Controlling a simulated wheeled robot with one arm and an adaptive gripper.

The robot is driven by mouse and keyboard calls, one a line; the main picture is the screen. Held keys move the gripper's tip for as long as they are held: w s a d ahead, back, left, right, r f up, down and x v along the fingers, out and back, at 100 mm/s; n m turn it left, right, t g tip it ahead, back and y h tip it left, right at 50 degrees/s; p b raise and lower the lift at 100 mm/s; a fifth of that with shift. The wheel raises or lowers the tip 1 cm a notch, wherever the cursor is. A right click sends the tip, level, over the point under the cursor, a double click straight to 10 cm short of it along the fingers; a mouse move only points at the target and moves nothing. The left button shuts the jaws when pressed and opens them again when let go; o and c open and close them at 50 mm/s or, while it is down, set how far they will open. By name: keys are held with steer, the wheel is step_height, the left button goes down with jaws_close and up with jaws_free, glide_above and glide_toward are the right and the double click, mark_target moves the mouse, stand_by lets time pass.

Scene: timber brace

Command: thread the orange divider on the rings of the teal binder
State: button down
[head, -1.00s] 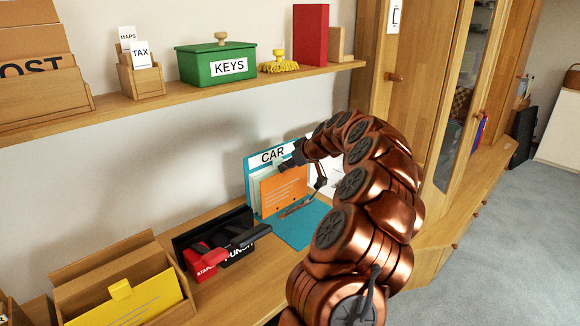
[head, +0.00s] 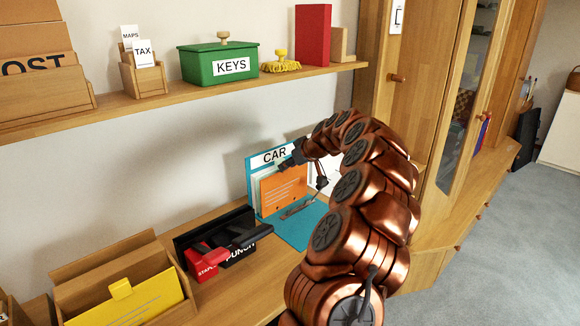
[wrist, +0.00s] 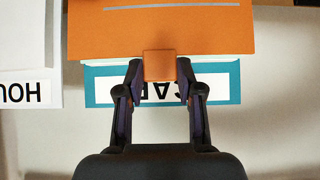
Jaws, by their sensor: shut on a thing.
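The orange divider (head: 285,190) stands upright in front of the raised cover of the teal binder (head: 252,178), which is labelled CAR. The binder's other cover (head: 300,232) lies flat on the desk, with a metal ring bar (head: 298,207) along the fold. The divider's lower edge is close above the rings; I cannot tell whether any ring passes through its holes. My gripper (wrist: 160,70) is shut on the divider's orange tab (wrist: 160,66) at its top edge. In the wrist view the divider (wrist: 160,28) overlaps the teal cover (wrist: 233,82).
A black holder (head: 215,235) with a red stapler (head: 203,258) and a punch stands left of the binder. A wooden box (head: 105,268) with a yellow divider (head: 130,300) is at the lower left. A shelf (head: 200,88) runs above. White paper (head: 330,170) stands behind my gripper.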

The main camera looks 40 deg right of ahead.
steer(key=shift+w+b, duration=0.35)
stand_by(0.6)
steer(key=shift+g+p, duration=0.5)
steer(key=shift+p, duration=0.05)
stand_by(0.5)
steer(key=shift+w+b, duration=0.1)
steer(key=shift+b, duration=0.7)
stand_by(1.0)
steer(key=c, duration=0.7)
jaws_free()
steer(key=shift+o, duration=0.6)
steer(key=o, duration=0.4)
steer(key=shift+r, duration=0.1)
